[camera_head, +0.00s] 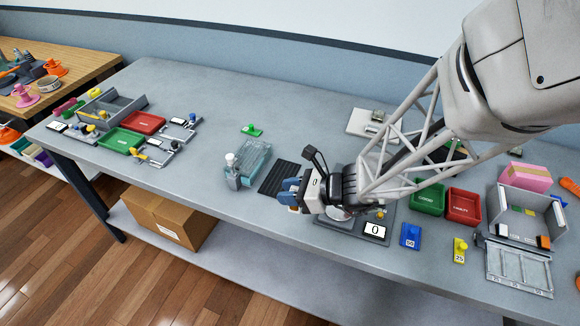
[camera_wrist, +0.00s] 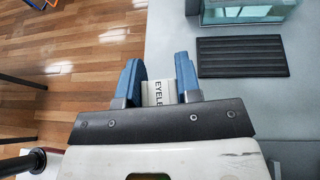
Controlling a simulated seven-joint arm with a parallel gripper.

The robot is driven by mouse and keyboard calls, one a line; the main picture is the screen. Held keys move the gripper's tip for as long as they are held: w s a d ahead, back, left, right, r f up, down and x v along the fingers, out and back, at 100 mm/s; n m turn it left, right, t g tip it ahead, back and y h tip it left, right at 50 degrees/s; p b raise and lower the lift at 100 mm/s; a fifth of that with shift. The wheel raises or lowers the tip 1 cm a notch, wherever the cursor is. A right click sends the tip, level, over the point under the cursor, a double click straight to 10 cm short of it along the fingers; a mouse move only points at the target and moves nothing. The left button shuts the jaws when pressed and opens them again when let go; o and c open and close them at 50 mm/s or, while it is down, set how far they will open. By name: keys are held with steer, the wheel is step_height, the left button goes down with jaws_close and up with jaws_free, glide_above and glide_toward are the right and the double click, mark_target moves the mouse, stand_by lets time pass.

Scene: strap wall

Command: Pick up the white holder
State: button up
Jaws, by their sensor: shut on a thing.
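My gripper (camera_head: 290,194) is at the front edge of the grey table, left of the scale.
A black ribbed mat (camera_head: 281,179) lies just behind my gripper, with a clear tank (camera_head: 254,160) to its left. A scale reading 0 (camera_head: 375,231), a green bin (camera_head: 428,199) and a red bin (camera_head: 464,207) are to the right.

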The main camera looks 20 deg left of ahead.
steer(key=shift+s+d+r, duration=0.15)
steer(key=shift+s+d, duration=0.65)
steer(key=shift+s, duration=0.05)
steer(key=shift+s+d+r, duration=0.1)
steer(key=shift+s+d, duration=0.65)
steer(key=shift+s, duration=0.1)
